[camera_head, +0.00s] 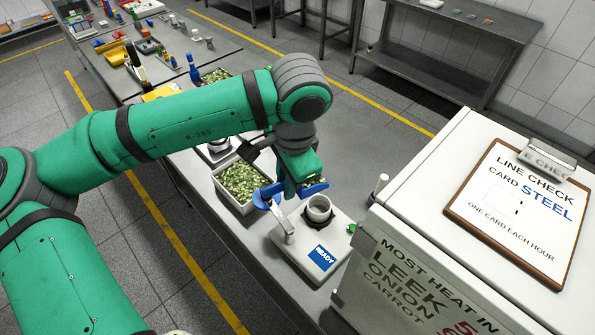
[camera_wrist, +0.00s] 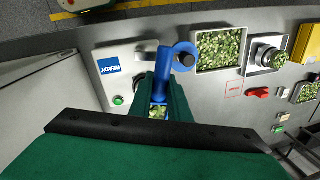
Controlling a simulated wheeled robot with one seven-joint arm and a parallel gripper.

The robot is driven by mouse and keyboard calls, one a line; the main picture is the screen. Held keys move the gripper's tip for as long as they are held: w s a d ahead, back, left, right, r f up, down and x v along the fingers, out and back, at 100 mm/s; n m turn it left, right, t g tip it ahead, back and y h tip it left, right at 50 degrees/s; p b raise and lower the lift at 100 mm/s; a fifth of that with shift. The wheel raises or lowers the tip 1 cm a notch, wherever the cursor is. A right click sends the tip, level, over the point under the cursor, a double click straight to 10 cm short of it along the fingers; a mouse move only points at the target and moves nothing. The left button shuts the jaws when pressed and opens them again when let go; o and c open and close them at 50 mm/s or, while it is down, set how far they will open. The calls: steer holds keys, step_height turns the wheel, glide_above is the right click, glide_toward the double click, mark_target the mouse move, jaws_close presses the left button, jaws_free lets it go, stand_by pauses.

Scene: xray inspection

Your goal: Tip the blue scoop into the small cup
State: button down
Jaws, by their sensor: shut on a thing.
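The blue scoop (camera_head: 315,188) is held by my gripper (camera_head: 296,187), just above and behind the small cup in the head view. Chopped green bits (camera_wrist: 158,112) lie in the scoop's bowl. The small cup (camera_head: 319,212) is a pale open cylinder standing upright on a white device with a blue READY sign (camera_head: 322,257). The cup's inside cannot be made out, and my gripper hides most of it in the wrist view.
A tray of chopped green vegetables (camera_head: 241,184) stands left of the device. A large white cabinet (camera_head: 440,190) with a clipboard on top stands close on the right. A pale lever (camera_head: 288,231) rises from the device. A red item (camera_wrist: 258,92) lies on the bench.

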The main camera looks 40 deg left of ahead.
steer(key=w+g, duration=0.1)
steer(key=g+y, duration=0.1)
steer(key=shift+w+d+f+g, duration=0.2)
steer(key=shift+w+d+g, duration=0.15)
steer(key=shift+w+g, duration=0.05)
steer(key=g, duration=0.1)
steer(key=w+f+g+y, duration=0.1)
steer(key=shift+w+d+f+g, duration=0.15)
steer(key=shift+w+d+g, duration=0.15)
steer(key=shift+w+d+m+g+y, duration=0.15)
steer(key=shift+w+m+g+y, duration=0.15)
steer(key=shift+w+g, duration=0.25)
steer(key=shift+w+d+r+g+y, duration=0.25)
steer(key=shift+w+g, duration=0.2)
steer(key=shift+g, duration=0.25)
steer(key=shift+w+d+r+g+y, duration=0.15)
steer(key=shift+w+r+g+y, duration=0.2)
steer(key=shift+g, duration=0.3)
steer(key=shift+w, duration=0.1)
steer(key=shift+w, duration=0.1)
